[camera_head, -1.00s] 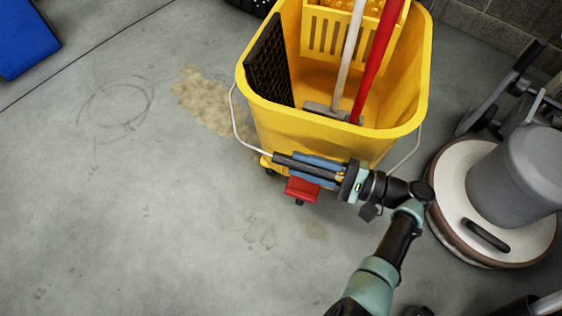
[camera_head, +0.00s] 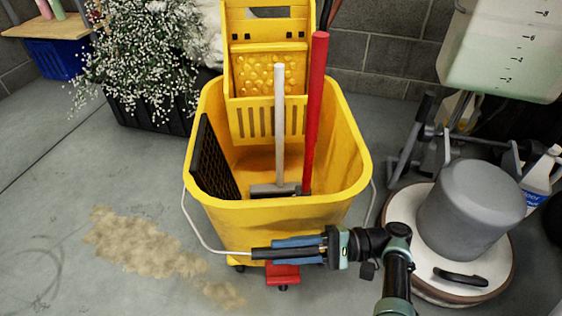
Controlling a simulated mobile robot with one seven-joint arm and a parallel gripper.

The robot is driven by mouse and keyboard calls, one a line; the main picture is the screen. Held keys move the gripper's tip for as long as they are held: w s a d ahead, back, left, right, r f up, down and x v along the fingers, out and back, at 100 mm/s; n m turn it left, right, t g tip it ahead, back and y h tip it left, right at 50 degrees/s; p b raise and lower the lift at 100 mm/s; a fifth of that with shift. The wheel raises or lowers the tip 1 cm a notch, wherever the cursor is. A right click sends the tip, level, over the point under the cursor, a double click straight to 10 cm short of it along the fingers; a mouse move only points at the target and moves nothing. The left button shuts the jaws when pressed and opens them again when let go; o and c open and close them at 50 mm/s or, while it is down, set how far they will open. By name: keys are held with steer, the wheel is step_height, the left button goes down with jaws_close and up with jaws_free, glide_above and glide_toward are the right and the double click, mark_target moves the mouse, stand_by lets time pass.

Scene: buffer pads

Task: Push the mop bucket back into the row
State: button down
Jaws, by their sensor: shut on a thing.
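The yellow mop bucket (camera_head: 290,225) stands upright on the concrete floor in the middle of the head view, with a yellow wringer (camera_head: 268,70) at its back. A red stick (camera_head: 314,110) and a pale stick (camera_head: 280,120) stand inside it. Its wire handle (camera_head: 200,238) hangs down across the front. My gripper (camera_head: 285,249) is at the bucket's lower front, shut on the dark grip of that handle (camera_head: 262,254). A red pedal (camera_head: 283,273) shows just below my fingers. Most of the wheels are hidden.
A floor machine (camera_head: 465,215) stands close on the right, with a white bottle (camera_head: 540,175) beyond it. A dark planter with white flowers (camera_head: 150,70) is behind left, near a block wall (camera_head: 385,60). A tan stain (camera_head: 140,245) marks the open floor at left.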

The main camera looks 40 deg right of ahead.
mark_target(323, 247)
steer(key=shift+w+d+r, duration=0.15)
steer(key=shift+w+d, duration=0.05)
steer(key=shift+d, duration=0.1)
steer(key=c, duration=0.7)
jaws_free()
steer(key=shift+o, duration=0.2)
steer(key=shift+a, duration=0.1)
steer(key=shift+s, duration=0.1)
steer(key=shift+f+b+v, duration=0.15)
steer(key=shift+b+v, duration=0.2)
steer(key=shift+v, duration=0.95)
steer(key=shift+f+b+v, duration=0.1)
steer(key=shift+b+v, duration=0.2)
steer(key=shift+v, duration=1.05)
steer(key=b+v, duration=0.6)
steer(key=b, duration=0.1)
steer(key=shift+s+d, duration=0.2)
steer(key=shift+d, duration=0.1)
steer(key=shift+r, duration=0.15)
